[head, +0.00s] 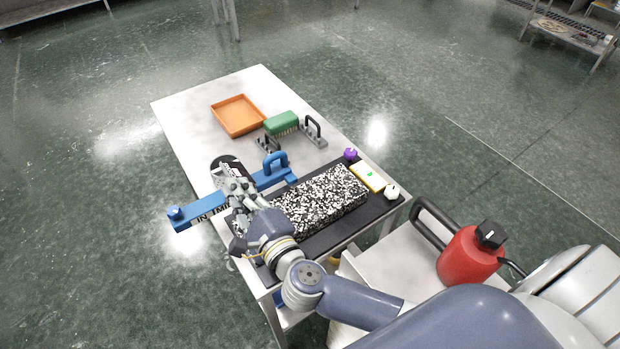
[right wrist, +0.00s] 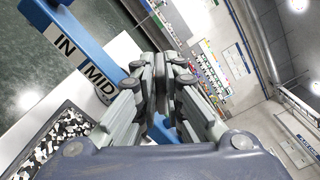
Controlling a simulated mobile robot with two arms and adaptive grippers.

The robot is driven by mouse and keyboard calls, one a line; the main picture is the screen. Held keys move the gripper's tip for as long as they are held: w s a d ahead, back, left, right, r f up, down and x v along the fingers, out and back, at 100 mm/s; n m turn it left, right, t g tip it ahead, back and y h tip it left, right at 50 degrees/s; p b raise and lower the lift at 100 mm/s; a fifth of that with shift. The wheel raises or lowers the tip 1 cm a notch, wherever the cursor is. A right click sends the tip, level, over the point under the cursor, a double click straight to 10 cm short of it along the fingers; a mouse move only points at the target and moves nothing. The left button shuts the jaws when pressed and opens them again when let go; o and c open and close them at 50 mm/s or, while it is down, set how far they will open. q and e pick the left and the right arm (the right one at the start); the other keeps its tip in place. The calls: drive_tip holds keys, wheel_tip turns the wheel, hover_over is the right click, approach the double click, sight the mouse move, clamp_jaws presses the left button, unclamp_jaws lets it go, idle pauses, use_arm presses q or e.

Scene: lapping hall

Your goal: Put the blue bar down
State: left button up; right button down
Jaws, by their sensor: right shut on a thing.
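The blue bar (head: 186,217) has a knob at its left end, a looped handle (head: 276,161) toward its right end and white-and-black labels reading "IN" and "MID". My right gripper (head: 232,186) is shut on it near the middle, hiding part of it. The left end juts past the table's left edge, over the floor. I cannot tell whether the bar touches the table. In the right wrist view, the bar (right wrist: 92,47) runs slantwise behind my shut fingers (right wrist: 160,62). My left gripper is not in view.
A speckled block (head: 322,200) lies on a black mat (head: 340,228) at the table's near end, beside a yellow device (head: 367,178) and a purple knob (head: 350,154). An orange tray (head: 238,116) and a green brush (head: 281,123) are farther back. A red can (head: 468,258) stands right.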

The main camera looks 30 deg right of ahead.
drive_tip(key=s+d+f, duration=0.1)
drive_tip(key=d, duration=0.4)
drive_tip(key=s+d+f+b, duration=0.1)
drive_tip(key=s+d, duration=0.1)
drive_tip(key=d, duration=0.3)
drive_tip(key=s+d+f+b, duration=0.1)
drive_tip(key=s+d+f, duration=0.1)
drive_tip(key=d, duration=0.2)
drive_tip(key=shift+d, duration=0.4)
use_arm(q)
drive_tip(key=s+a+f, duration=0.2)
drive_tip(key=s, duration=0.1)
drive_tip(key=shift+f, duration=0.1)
use_arm(e)
drive_tip(key=shift+f, duration=0.15)
